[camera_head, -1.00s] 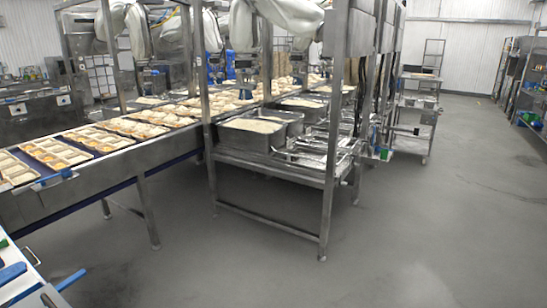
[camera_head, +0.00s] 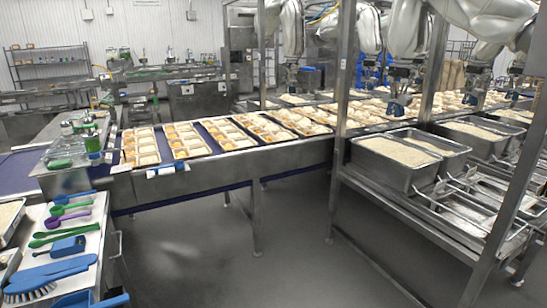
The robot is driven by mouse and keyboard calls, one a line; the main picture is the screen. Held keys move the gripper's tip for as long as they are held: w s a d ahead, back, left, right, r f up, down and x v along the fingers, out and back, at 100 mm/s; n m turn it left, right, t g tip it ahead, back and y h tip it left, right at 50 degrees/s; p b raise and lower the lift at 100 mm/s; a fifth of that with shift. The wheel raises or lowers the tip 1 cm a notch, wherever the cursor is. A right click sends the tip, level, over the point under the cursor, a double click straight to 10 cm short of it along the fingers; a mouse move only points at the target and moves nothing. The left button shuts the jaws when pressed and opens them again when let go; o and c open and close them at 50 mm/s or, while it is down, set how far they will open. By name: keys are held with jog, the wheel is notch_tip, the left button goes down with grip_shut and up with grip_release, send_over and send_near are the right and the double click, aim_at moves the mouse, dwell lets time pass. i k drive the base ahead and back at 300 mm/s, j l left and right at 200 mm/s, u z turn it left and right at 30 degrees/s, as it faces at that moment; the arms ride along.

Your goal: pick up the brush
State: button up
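A blue brush (camera_head: 52,275) lies on the light-topped side table (camera_head: 88,218) at the lower left. Its pale bristles show at the near left end, and its handle points right. A blue scoop (camera_head: 62,246) lies just behind it. Part of another blue tool (camera_head: 92,300) is cut off by the bottom edge in front of it. My gripper is not in view, so its state is hidden.
Green, purple and blue spoons lie behind the scoop. A rice pan (camera_head: 8,216) stands at the left edge. A conveyor (camera_head: 215,175) with food trays runs behind. A steel rack (camera_head: 375,205) holding rice pans stands right. Grey floor (camera_head: 200,250) is clear between.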

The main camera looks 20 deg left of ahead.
aim_at(28, 285)
jog(key=i+u, duration=0.25)
jog(key=u, duration=0.15)
jog(key=i+u, duration=0.25)
jog(key=u, duration=0.15)
jog(key=i+l+u, duration=0.2)
jog(key=u, duration=0.15)
jog(key=i+l+u, duration=0.2)
jog(key=u, duration=0.2)
jog(key=i+l+u, duration=0.1)
jog(key=u, duration=0.3)
jog(key=i+l+u, duration=0.2)
jog(key=u, duration=0.2)
jog(key=i+l+u, duration=0.15)
jog(key=u, duration=0.25)
jog(key=l+u, duration=0.25)
jog(key=u, duration=0.15)
jog(key=i+l+u, duration=0.2)
jog(key=l+u, duration=0.15)
jog(key=i+l+u, duration=0.1)
jog(key=l+u, duration=0.2)
jog(key=i+l+u, duration=0.1)
jog(key=l+u, duration=0.6)
jog(key=l, duration=0.15)
jog(key=i+l, duration=0.8)
jog(key=i, duration=0.2)
